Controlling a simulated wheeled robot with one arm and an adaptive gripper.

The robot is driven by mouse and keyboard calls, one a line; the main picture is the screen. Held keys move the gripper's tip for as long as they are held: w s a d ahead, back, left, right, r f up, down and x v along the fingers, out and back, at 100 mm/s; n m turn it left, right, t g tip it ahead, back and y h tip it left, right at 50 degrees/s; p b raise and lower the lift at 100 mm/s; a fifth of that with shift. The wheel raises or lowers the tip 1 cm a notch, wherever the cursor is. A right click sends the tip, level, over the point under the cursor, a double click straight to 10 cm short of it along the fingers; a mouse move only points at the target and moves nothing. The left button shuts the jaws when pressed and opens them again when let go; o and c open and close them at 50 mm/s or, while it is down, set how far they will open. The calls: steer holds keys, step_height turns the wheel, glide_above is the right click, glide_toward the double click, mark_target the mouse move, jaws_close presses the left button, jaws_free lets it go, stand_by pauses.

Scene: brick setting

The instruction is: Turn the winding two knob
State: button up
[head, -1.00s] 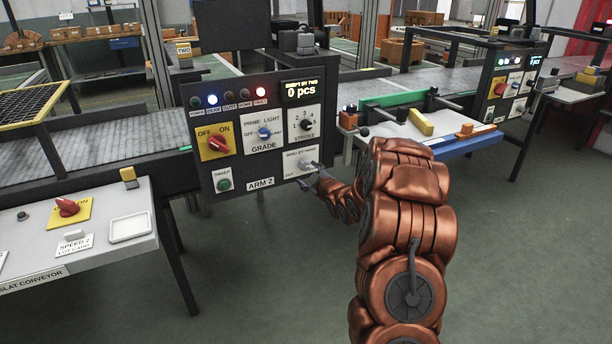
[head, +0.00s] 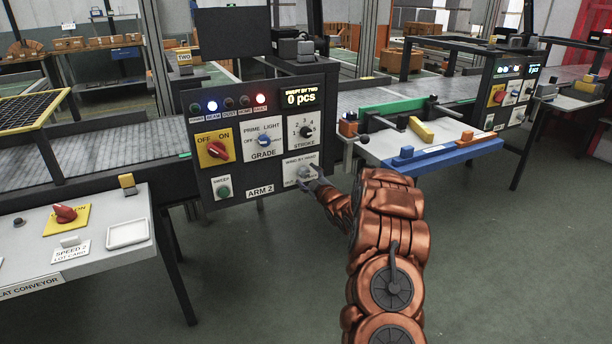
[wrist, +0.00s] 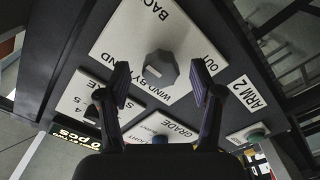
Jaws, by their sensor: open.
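The wind-by-hand knob (wrist: 160,68) is a grey faceted knob on a white plate marked BACK and OUT. In the head view the same plate (head: 291,180) is at the lower right of the dark ARM 2 panel (head: 205,180), partly covered by my gripper (head: 313,183). In the wrist view my gripper (wrist: 162,80) is open, with one dark finger on each side of the knob. Gaps show between the fingers and the knob. I cannot tell how deep the fingers reach around it.
The GRADE knob (head: 264,141), STROKE knob (head: 306,131), red OFF/ON switch (head: 218,150) and green button (head: 223,191) share the panel. A white side table (head: 85,270) stands at left. A table edged in blue (head: 450,158) stands right of my arm.

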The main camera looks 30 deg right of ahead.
steer(key=shift+w, duration=0.75)
steer(key=shift+c, duration=0.2)
steer(key=c, duration=1.1)
steer(key=shift+m+p, duration=0.3)
steer(key=shift+m, duration=0.1)
